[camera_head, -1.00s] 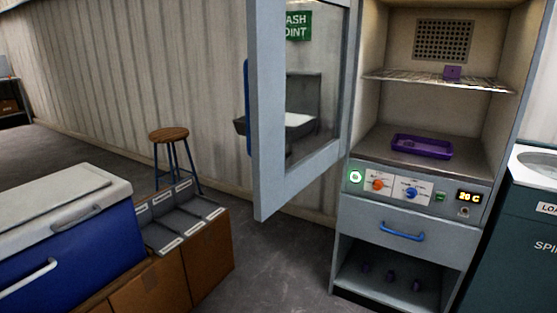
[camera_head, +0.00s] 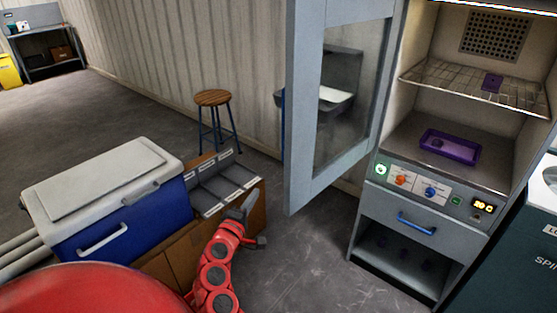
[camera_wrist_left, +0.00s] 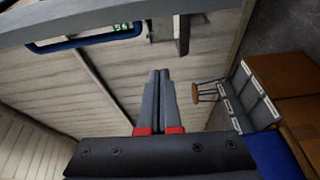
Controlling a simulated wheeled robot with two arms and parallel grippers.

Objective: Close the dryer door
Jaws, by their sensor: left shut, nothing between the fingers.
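The dryer door (camera_head: 306,110), a grey frame with a glass pane, stands wide open on the left of the dryer (camera_head: 427,208). The dryer's chamber is open to view, with a wire shelf and a purple tray (camera_head: 474,153) inside. My left gripper (camera_head: 250,204) is low in front of the door, left of its lower edge and apart from it. In the left wrist view its fingers (camera_wrist_left: 158,76) are shut and empty. There the door's edge (camera_wrist_left: 190,9) and its blue handle (camera_wrist_left: 84,40) lie across the top, beyond the fingertips. My right gripper is out of view.
A blue cooler with a white lid (camera_head: 100,190) and a brown cabinet with grey compartments (camera_head: 212,185) stand at left, near my left arm. A stool (camera_head: 213,98) is behind them. Bare floor (camera_head: 305,250) lies between cabinet and dryer. A dark teal machine (camera_head: 510,245) stands at right.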

